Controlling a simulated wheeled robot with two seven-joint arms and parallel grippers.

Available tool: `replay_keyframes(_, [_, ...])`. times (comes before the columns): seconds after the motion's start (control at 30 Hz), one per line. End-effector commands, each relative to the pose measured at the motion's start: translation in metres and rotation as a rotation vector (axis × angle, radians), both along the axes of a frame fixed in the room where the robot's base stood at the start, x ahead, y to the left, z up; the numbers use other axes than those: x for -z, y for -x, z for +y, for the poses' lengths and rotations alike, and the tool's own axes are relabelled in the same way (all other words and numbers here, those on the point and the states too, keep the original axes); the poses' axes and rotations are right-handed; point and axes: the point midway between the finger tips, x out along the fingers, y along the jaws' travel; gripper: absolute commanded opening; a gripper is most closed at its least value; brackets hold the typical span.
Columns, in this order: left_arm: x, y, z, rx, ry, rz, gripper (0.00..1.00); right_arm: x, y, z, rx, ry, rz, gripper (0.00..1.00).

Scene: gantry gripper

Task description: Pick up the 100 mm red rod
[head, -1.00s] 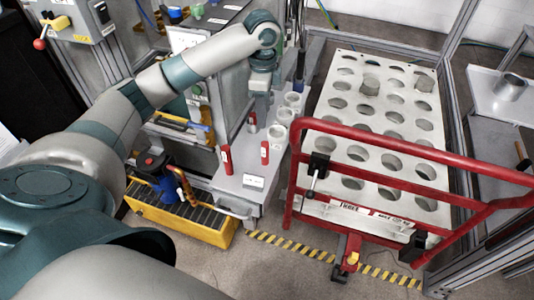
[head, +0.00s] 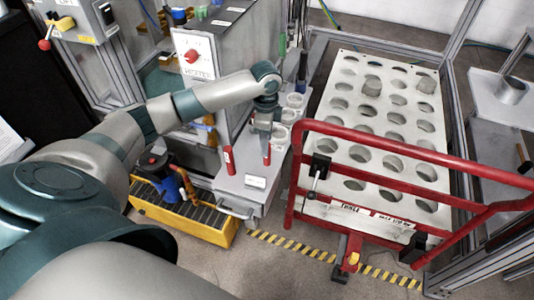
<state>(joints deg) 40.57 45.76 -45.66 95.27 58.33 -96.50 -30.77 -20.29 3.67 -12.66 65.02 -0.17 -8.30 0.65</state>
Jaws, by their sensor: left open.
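Two red rods stand upright on the grey bench. One red rod (head: 229,160) is at the left, clear of my gripper. The other red rod (head: 267,159) is to its right, and only its lower part shows. My left gripper (head: 265,146) points down over this right rod and hides its top. The gripper is open. I cannot tell whether its fingers are around the rod or just in front of or above it. I cannot read which rod is 100 mm. My right gripper is not in view.
A white label (head: 255,182) lies in front of the rods on the bench. White ring-shaped holders (head: 289,116) stand right of the gripper. A red-railed cart (head: 400,170) with a holed white plate (head: 375,130) is close on the right.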

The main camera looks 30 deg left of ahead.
Motion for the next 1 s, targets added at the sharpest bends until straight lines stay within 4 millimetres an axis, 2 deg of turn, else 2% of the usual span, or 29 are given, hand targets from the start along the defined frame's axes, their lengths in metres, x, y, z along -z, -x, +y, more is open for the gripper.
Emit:
replay_keyframes(0.4, [0.004,0.000,0.000,-0.001,0.000,0.001,0.43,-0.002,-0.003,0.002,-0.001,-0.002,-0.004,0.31])
replay_keyframes(0.67, [0.031,-0.002,-0.002,-0.002,0.000,0.003,0.43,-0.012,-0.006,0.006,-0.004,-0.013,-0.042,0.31])
replay_keyframes(0.8, [0.047,-0.002,-0.002,-0.001,0.000,0.001,0.43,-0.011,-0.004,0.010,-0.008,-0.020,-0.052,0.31])
replay_keyframes(1.0, [0.053,-0.002,-0.001,-0.001,-0.002,0.001,0.43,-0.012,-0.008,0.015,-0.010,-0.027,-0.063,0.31])
